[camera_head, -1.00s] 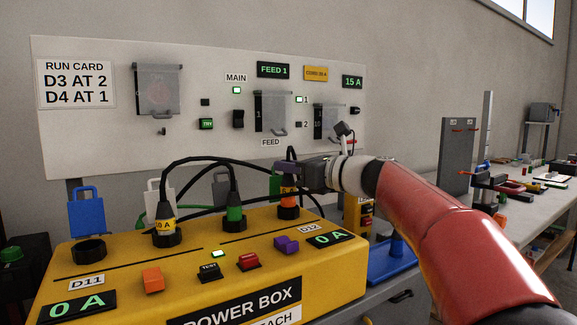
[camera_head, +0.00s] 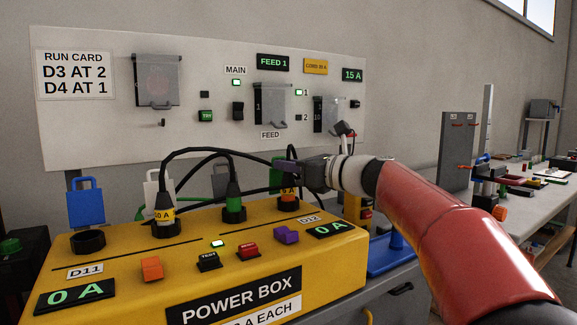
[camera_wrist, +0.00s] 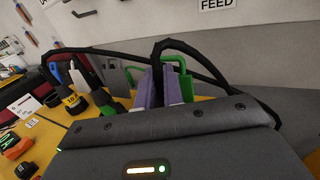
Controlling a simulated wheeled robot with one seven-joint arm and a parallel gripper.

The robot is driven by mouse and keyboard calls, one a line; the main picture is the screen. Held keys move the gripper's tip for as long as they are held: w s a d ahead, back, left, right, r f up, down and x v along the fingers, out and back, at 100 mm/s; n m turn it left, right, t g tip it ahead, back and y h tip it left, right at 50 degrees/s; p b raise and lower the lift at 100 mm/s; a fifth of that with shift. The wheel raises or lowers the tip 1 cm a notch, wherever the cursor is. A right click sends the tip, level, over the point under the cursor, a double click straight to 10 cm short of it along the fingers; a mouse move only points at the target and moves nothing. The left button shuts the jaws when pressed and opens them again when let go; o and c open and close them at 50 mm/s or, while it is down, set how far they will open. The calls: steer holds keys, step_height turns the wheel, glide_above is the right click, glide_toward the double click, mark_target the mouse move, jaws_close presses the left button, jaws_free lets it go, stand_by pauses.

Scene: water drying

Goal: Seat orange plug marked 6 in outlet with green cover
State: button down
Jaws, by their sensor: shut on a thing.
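The orange plug (camera_head: 288,193) stands upright at the rear right outlet on the yellow power box. Its lower end is at the dark outlet ring (camera_head: 288,205); how deep it sits cannot be told. The green cover (camera_head: 277,172) stands raised behind that outlet, partly hidden, and also shows in the wrist view (camera_wrist: 182,66). My gripper (camera_head: 287,167) is shut on the upper part of the plug, coming from the right. In the wrist view its purple fingers (camera_wrist: 165,88) are close together, and the plug is hidden there by my wrist housing.
A green plug (camera_head: 234,206) and a yellow-banded plug (camera_head: 165,216) stand in neighbouring outlets, with black cables arching close by. A blue cover (camera_head: 86,203) stands behind an empty outlet ring (camera_head: 88,241). Buttons line the front of the power box (camera_head: 330,260).

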steer(key=c, duration=1.4)
jaws_free()
steer(key=shift+f, duration=0.15)
steer(key=shift+c, duration=0.2)
steer(key=shift+f, duration=0.1)
steer(key=shift+d, duration=0.3)
steer(key=v, duration=0.7)
steer(key=shift+s+r+b, duration=0.2)
steer(key=shift+s+b, duration=0.05)
steer(key=shift+b, duration=0.05)
